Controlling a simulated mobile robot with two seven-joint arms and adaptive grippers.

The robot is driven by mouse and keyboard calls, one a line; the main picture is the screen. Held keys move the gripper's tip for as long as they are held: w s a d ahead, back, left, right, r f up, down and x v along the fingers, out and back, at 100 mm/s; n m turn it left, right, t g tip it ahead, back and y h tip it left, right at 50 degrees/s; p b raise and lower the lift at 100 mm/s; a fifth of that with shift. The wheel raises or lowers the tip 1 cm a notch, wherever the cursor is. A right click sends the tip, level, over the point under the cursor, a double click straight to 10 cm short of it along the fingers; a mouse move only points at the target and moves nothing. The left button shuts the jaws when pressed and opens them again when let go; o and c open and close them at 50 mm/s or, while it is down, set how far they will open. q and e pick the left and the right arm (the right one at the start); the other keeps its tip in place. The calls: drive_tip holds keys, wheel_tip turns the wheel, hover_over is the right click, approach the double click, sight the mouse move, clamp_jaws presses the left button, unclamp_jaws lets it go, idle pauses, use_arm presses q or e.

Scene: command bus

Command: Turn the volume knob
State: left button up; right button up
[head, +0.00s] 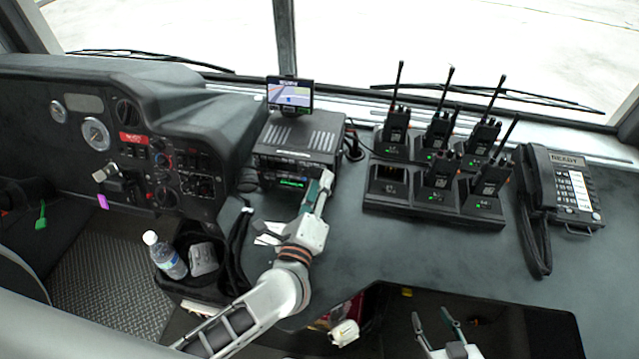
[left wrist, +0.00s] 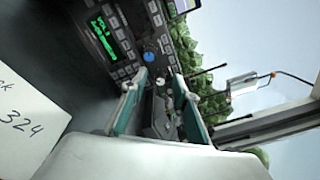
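The radio unit (head: 296,145) sits on the dash with its green display (head: 291,183) facing me. In the left wrist view the radio front (left wrist: 125,45) shows at an angle, with a blue knob (left wrist: 149,56) and small pale knobs further along. Which knob sets the volume cannot be read. My left gripper (head: 322,182) is at the right end of the radio front. In the left wrist view its fingers (left wrist: 160,76) are apart, with nothing held and the blue knob just beyond them. In the head view the gripper hides the knobs. My right gripper (head: 431,315) is open and empty at the bottom.
A small screen (head: 290,94) stands on top of the radio. A charger (head: 432,205) with several handheld radios and a corded phone (head: 570,195) are to the right. White note paper (head: 268,236) lies beside my left arm. The counter centre is clear.

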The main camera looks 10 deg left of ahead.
use_arm(q)
clamp_jaws()
drive_tip(key=shift+m, duration=0.3)
